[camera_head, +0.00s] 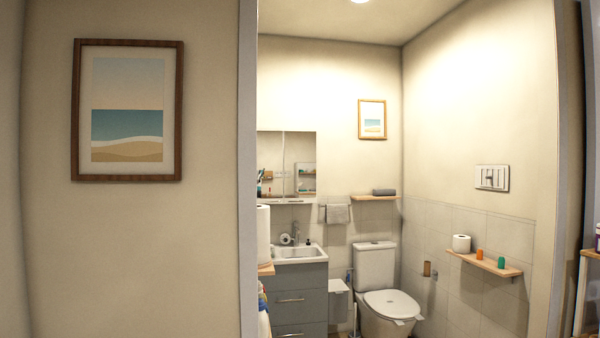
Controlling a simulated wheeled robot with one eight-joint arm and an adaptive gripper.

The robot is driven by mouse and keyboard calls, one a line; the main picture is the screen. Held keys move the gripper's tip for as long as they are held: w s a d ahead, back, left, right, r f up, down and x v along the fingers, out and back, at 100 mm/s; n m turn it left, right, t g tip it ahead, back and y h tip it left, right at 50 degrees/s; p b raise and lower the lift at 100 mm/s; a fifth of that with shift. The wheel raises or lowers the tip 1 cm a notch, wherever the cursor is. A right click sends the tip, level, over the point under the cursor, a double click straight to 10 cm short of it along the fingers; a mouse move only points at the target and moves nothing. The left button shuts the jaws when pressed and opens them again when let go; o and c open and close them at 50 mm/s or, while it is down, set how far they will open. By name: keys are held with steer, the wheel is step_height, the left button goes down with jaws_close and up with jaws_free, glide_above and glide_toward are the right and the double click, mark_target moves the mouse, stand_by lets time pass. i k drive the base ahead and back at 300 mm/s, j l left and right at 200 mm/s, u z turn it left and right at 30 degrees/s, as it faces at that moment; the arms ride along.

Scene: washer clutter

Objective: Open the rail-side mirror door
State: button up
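The mirror cabinet (270,145) hangs on the far bathroom wall above the sink. A vertical seam splits its front into two mirror panels. The right panel, the rail-side mirror door (300,147), is nearer the towel rail (323,208). It appears flush with the left panel and shut, with a small shelf reflected in it. The door frame hides the cabinet's left edge. No handle is clear at this size. My gripper is not in view.
A wall with a framed beach picture (127,110) fills the left, ending at a grey door frame (248,170). Beyond are a sink (300,252) on a grey drawer unit (302,290), a toilet (376,268), a bin (338,302) and a wall shelf (487,264).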

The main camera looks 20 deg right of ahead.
mark_target(300, 146)
steer(key=i+l+z, duration=0.3)
steer(key=i+z, duration=0.3)
steer(key=i, duration=0.15)
steer(key=i+l+z, duration=0.1)
steer(key=i+z, duration=0.25)
steer(key=i, duration=1.65)
